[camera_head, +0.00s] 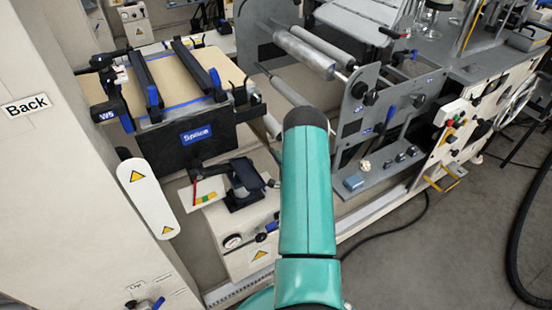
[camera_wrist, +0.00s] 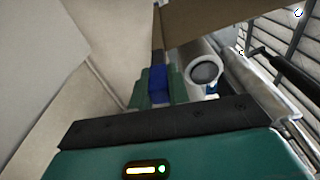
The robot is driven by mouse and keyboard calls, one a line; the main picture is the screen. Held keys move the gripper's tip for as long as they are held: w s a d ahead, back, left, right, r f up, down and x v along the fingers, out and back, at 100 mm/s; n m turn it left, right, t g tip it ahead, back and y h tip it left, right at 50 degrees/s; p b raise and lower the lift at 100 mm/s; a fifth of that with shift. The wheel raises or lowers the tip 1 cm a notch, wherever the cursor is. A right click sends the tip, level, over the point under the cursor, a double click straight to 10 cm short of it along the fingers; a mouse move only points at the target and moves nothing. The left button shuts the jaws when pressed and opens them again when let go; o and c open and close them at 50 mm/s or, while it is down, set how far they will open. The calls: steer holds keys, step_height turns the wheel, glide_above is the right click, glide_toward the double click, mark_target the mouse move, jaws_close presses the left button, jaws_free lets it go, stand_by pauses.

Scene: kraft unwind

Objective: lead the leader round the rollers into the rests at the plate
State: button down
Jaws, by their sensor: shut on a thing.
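My gripper (camera_wrist: 157,88) shows in the wrist view, its green fingers shut on a blue piece (camera_wrist: 158,82) at the foot of a dark upright bar. A brown kraft sheet, seemingly the leader (camera_wrist: 220,18), spreads right from the bar's top. A pale roller with a grey end (camera_wrist: 205,72) is just right of the fingers. In the head view my arm hides the gripper and leader. The Splice plate (camera_head: 165,82) carries kraft paper under two black bars with blue ends. Rollers (camera_head: 305,52) run left from a grey side frame. I cannot tell which parts are the rests.
A pale cabinet marked Back (camera_head: 60,150) stands close on the left. A small black device (camera_head: 245,180) sits on the ledge below the plate. The grey side frame (camera_head: 355,120) is right of my arm. Clear floor (camera_head: 430,255) lies to the lower right.

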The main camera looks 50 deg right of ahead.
steer(key=s+d, duration=0.2)
steer(key=d, duration=0.6)
steer(key=shift+s+d, duration=0.15)
steer(key=shift+s, duration=0.05)
stand_by(0.3)
steer(key=r, duration=0.1)
steer(key=d+r, duration=0.1)
steer(key=r, duration=0.1)
steer(key=d+r, duration=0.1)
steer(key=shift+s+d+r, duration=0.15)
steer(key=shift+s+d, duration=0.1)
steer(key=shift+s, duration=0.15)
stand_by(0.3)
step_height(320, 180, up, 38)
stand_by(2.5)
steer(key=shift+r, duration=0.15)
